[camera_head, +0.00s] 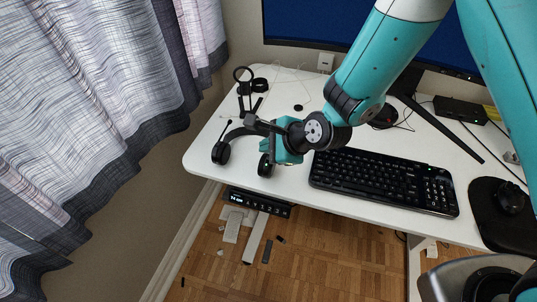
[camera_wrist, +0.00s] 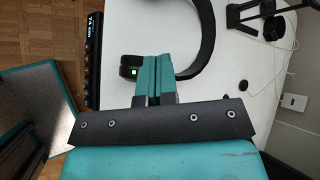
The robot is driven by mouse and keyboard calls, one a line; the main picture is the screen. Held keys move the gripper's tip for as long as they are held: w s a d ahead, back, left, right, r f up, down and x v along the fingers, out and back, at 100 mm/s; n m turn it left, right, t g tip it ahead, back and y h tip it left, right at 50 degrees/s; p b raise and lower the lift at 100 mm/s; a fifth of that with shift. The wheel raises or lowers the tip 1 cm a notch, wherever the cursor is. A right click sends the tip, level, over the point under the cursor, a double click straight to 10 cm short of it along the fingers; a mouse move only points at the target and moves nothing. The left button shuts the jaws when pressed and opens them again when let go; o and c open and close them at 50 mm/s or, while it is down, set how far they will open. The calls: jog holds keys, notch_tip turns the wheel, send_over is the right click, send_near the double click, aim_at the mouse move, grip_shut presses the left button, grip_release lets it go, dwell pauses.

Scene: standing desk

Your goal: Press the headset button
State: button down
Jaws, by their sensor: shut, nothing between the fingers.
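A black headset (camera_head: 231,135) lies on the left part of the white desk, near its front edge. One ear cup (camera_head: 220,153) is at left, and the other (camera_head: 265,166) is beside my gripper (camera_head: 287,152). In the wrist view the headband (camera_wrist: 208,40) curves up behind the fingers. An ear cup with a small green light (camera_wrist: 131,70) shows just left of my fingertips (camera_wrist: 153,62). The teal fingers are together and empty, and they hide part of that cup. I cannot tell whether they touch it.
A black keyboard (camera_head: 385,180) lies right of my gripper, and a mouse (camera_head: 511,198) on a dark pad farther right. A headset stand (camera_head: 243,90) and a small round black object (camera_head: 298,107) are behind. The desk control panel (camera_head: 258,202) is under the front edge. Curtains hang at left.

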notch_tip(320, 180, up, 6)
jog(key=p, duration=0.4)
jog(key=shift+f+p, duration=0.15)
jog(key=shift+p, duration=0.25)
